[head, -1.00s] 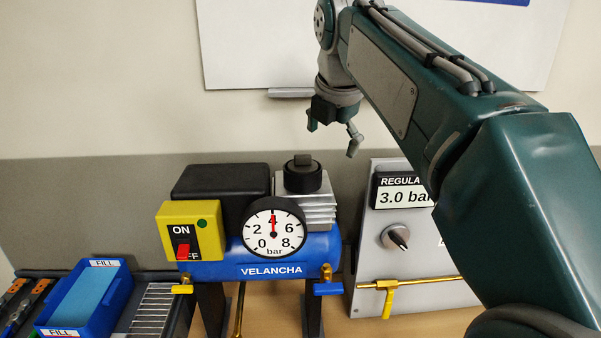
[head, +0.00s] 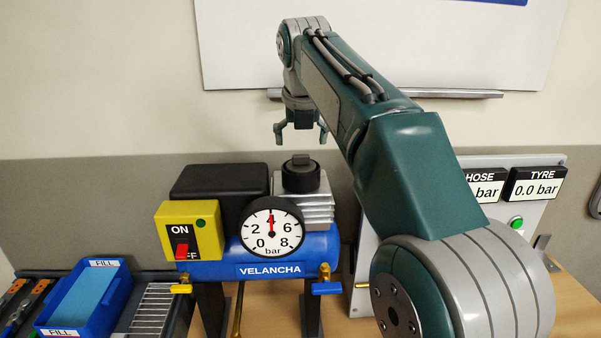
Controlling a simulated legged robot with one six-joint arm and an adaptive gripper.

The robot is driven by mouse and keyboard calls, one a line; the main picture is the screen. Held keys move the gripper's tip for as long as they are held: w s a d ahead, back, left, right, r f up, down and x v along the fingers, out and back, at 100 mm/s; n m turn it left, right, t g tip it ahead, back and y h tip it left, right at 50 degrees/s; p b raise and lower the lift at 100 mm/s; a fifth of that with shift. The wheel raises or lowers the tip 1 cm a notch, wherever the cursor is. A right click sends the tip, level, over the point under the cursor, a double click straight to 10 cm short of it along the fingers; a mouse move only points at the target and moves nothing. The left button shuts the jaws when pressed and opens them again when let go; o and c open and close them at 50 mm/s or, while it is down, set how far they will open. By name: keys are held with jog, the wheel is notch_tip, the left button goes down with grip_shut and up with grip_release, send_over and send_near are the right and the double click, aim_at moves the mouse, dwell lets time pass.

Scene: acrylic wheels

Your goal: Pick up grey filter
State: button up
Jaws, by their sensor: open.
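The likely grey filter (head: 300,177) is a dark, squat round cap with a raised grip on top. It sits upright on the silver finned block (head: 312,210) of the blue compressor (head: 270,262). My gripper (head: 301,137) points down with its two fingers spread and nothing between them. In the picture it is straight above the filter, with a small gap between. How far it is in depth I cannot tell.
A round pressure gauge (head: 273,229), a yellow ON/OFF box (head: 190,231) and a black housing (head: 220,190) crowd the compressor. A blue FILL tray (head: 57,320) is at lower left. My arm partly hides the regulator panel (head: 525,235) at right.

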aim_at(301, 155)
jog(key=x, duration=0.5)
jog(key=shift+s, duration=0.3)
jog(key=shift+f, duration=0.1)
jog(key=c, duration=0.9)
jog(key=shift+r, duration=5)
